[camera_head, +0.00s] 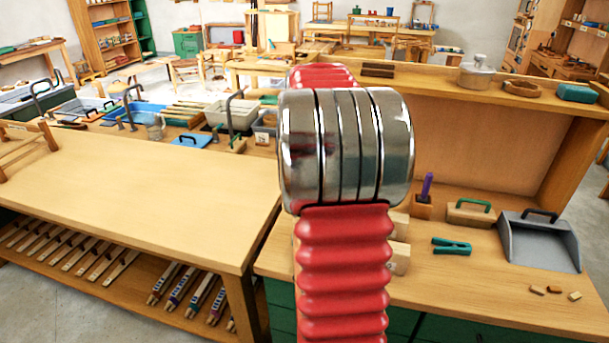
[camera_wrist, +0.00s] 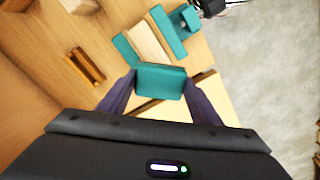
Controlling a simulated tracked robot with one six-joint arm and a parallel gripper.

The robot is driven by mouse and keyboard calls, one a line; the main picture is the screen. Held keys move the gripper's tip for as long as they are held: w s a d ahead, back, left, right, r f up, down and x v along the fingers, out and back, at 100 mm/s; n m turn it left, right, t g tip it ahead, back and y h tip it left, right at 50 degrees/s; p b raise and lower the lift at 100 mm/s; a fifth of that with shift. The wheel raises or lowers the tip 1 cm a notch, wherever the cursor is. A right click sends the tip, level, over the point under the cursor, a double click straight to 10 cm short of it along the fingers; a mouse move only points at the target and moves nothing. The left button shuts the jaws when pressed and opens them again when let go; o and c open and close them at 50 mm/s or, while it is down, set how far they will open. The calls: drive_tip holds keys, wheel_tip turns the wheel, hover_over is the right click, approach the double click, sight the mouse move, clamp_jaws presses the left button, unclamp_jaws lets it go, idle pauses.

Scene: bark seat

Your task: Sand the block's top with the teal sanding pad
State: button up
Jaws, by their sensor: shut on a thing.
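My gripper (camera_wrist: 160,84) shows in the wrist view, its two dark fingers shut on the sides of the teal sanding pad (camera_wrist: 161,76). Just beyond the pad, a pale wooden block (camera_wrist: 147,42) sits between two teal jaws, which look like a vise (camera_wrist: 166,30). The pad overlaps the near end of this area in the picture; I cannot tell whether it touches the block. In the head view my red-sleeved arm hides the gripper, the pad and the vise.
In the wrist view a small brown wooden piece (camera_wrist: 85,66) lies to the left. In the head view the right bench holds a grey dustpan (camera_head: 540,240), a green clamp (camera_head: 452,246), a green-handled wooden block (camera_head: 470,212) and small scraps (camera_head: 555,291). The left tabletop (camera_head: 140,190) is largely clear.

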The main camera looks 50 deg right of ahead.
drive_tip(key=shift+r, duration=1.45)
drive_tip(key=w+a+f+n, duration=0.1)
drive_tip(key=w+a+f, duration=0.5)
drive_tip(key=w+a, duration=0.35)
drive_tip(key=w+a+f, duration=0.2)
drive_tip(key=a+f, duration=0.2)
drive_tip(key=a, duration=0.5)
drive_tip(key=w+a+f+n, duration=0.1)
drive_tip(key=w+a+f, duration=0.2)
drive_tip(key=a, duration=0.7)
drive_tip(key=w+a+f+n, duration=0.1)
drive_tip(key=a+f, duration=0.3)
drive_tip(key=a, duration=0.5)
drive_tip(key=shift+w+a+f, duration=0.3)
drive_tip(key=shift+w+f, duration=0.1)
drive_tip(key=shift+w, duration=0.4)
